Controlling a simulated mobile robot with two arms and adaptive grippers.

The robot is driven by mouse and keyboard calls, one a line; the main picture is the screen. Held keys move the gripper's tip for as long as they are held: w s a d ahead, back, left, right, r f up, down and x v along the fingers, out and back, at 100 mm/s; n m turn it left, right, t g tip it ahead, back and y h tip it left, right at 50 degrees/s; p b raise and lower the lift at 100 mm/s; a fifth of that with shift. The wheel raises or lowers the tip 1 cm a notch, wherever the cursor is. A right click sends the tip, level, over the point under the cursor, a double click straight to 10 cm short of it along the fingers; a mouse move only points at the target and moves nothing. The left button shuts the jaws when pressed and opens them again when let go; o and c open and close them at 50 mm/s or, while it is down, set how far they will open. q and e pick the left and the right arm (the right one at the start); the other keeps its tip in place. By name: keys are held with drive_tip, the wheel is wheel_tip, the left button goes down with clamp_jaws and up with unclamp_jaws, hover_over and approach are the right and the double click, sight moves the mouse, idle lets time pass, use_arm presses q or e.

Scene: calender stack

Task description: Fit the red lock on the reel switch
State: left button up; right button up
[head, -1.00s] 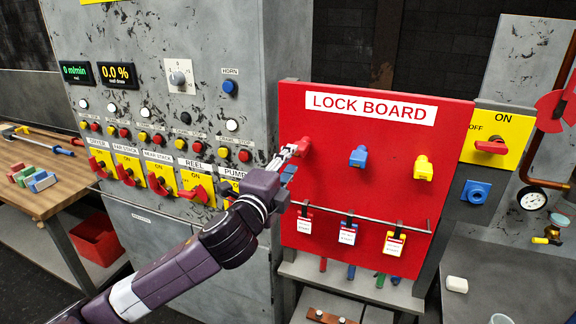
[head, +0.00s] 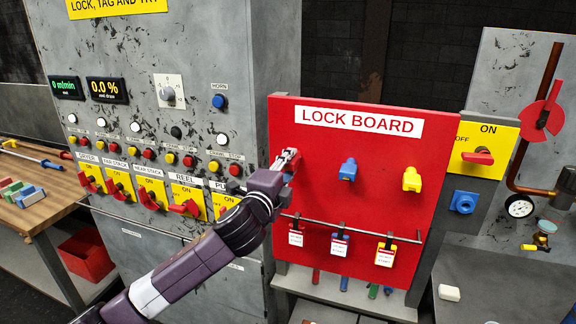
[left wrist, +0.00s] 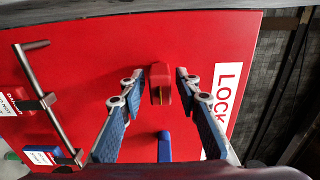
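The red lock (left wrist: 160,84) hangs on the red lock board (head: 380,245), at the left end of a row with a blue lock (head: 347,169) and a yellow lock (head: 411,180). My left gripper (head: 289,161) is at the red lock and partly hides it in the head view. In the left wrist view its fingers (left wrist: 159,84) are apart on either side of the red lock, with a gap on each side. The reel switch (head: 187,207) is a red handle on a yellow plate under the REEL label, left of my forearm. My right gripper is out of view.
Tags (head: 339,245) hang from a rail on the board below the locks. A grey control cabinet (head: 270,60) stands left of the board. A yellow switch plate (head: 490,140) is to its right. A wooden bench (head: 45,205) is at far left.

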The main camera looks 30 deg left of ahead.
sight(285, 169)
use_arm(q)
drive_tip(key=shift+c, duration=0.2)
clamp_jaws()
drive_tip(key=shift+s, duration=0.15)
drive_tip(key=shift+v, duration=2.05)
